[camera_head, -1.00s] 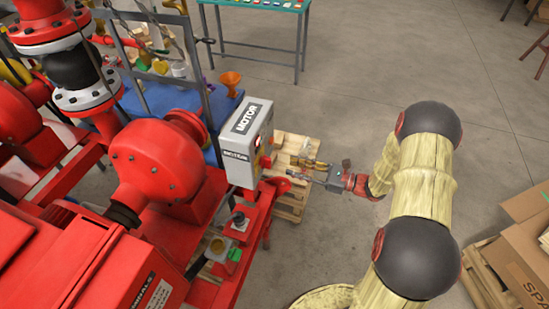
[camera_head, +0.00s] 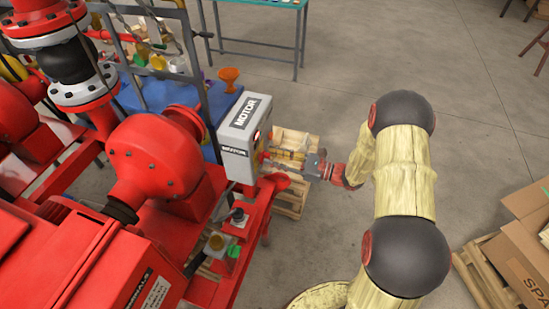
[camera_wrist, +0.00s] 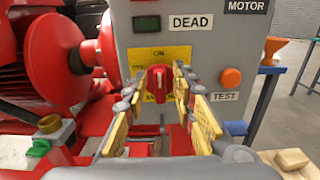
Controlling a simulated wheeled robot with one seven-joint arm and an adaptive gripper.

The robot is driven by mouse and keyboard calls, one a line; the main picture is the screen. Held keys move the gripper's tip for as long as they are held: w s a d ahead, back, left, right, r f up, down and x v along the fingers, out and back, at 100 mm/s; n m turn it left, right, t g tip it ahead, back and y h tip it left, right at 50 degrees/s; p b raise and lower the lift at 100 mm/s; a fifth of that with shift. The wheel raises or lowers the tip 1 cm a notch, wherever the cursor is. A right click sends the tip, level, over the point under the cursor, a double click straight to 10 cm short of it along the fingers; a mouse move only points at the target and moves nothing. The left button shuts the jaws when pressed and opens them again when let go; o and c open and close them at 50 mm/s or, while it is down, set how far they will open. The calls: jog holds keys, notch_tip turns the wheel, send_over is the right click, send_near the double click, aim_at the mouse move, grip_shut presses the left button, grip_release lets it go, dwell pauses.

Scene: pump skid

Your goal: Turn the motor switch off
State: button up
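The grey motor box (camera_head: 240,150) stands on the red skid; its front also fills much of the wrist view (camera_wrist: 210,55). On that front, a red rotary switch (camera_wrist: 158,83) sits on a yellow plate (camera_wrist: 160,52), with its handle about upright. My gripper (camera_wrist: 164,84) is open, its yellow-padded fingers left and right of the switch in the wrist view. Whether they touch it cannot be told. In the head view my gripper (camera_head: 285,157) is close to the box's right side. The fingers hide the plate's lower lettering.
An orange button (camera_wrist: 231,78) with a TEST label sits right of the switch. A dark green window (camera_wrist: 146,23) beside a DEAD label is above. The red pump (camera_head: 155,165) stands left of the box. Open floor (camera_head: 330,110) lies to the right.

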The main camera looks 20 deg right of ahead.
grip_shut()
jog(key=shift+n, duration=0.3)
dwell(0.3)
jog(key=n+b, duration=0.1)
jog(key=n, duration=0.1)
jog(key=n+b, duration=0.2)
jog(key=n, duration=0.1)
jog(key=n+b, duration=0.1)
jog(key=n, duration=0.1)
jog(key=shift+s+a+f+b, duration=0.25)
jog(key=shift+s+f+b, duration=0.05)
jog(key=shift+s+f, duration=0.05)
jog(key=n+b, duration=0.9)
jog(key=n, duration=0.1)
jog(key=shift+s+a+f, duration=0.15)
jog(key=shift+s+f, duration=0.05)
jog(key=shift+f, duration=0.2)
jog(key=shift+n, duration=0.3)
